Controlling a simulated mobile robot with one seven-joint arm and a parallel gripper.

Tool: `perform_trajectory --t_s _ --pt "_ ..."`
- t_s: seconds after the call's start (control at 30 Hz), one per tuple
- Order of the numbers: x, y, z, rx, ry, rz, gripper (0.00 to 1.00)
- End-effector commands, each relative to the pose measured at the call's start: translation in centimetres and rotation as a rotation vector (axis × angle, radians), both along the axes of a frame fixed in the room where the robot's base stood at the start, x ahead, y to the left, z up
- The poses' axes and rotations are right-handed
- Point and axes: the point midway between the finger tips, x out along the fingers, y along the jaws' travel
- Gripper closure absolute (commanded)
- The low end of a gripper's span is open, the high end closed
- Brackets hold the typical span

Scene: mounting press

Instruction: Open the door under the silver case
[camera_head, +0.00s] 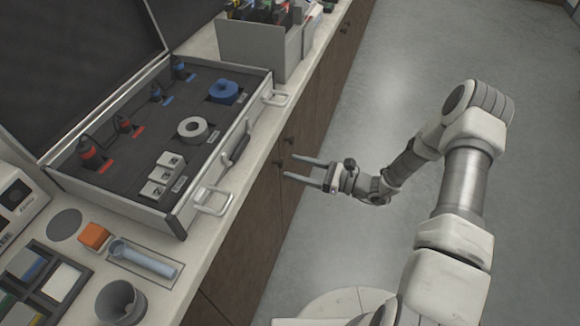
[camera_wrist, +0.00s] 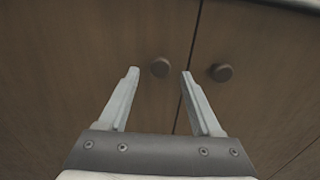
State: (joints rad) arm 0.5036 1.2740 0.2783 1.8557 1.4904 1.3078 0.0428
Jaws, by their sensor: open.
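The silver case (camera_head: 190,221) lies open on the counter, with tools and parts in its dark foam. Below it are brown cabinet doors; the left door (camera_wrist: 95,60) and the right door (camera_wrist: 265,100) meet at a vertical seam in the wrist view. The left door's round knob (camera_wrist: 160,67) shows between my fingertips, and the right door's knob (camera_wrist: 221,72) is just right of my right finger. My gripper (camera_head: 290,167) is open and empty, pointing at the doors near the knobs. It also shows in the wrist view (camera_wrist: 160,72). Both doors look shut. Whether a finger touches a knob I cannot tell.
The counter edge (camera_head: 262,147) overhangs the doors. A grey bin (camera_head: 258,48) stands behind the case. An orange block (camera_head: 94,236), a tray and a dark cup (camera_head: 121,302) are on the near counter. The grey floor (camera_head: 370,90) to the right is clear.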

Motion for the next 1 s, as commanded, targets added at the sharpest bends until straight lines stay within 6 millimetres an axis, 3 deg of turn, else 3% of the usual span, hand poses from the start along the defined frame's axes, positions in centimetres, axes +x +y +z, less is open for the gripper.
perform_trajectory --t_s 0.2,0.53,0.87,0.9,1.0 --pt "0.7 1.9 0.0 -0.001 -0.001 0.0 0.34" --pt "0.8 2.2 0.0 0.0 -0.001 0.0 0.36" --pt "0.8 2.1 0.0 0.0 -0.001 -0.001 0.95" --pt "0.8 2.1 0.0 0.0 -0.001 -0.001 1.0" --pt "0.8 2.1 0.0 0.0 -0.001 -0.001 1.0"
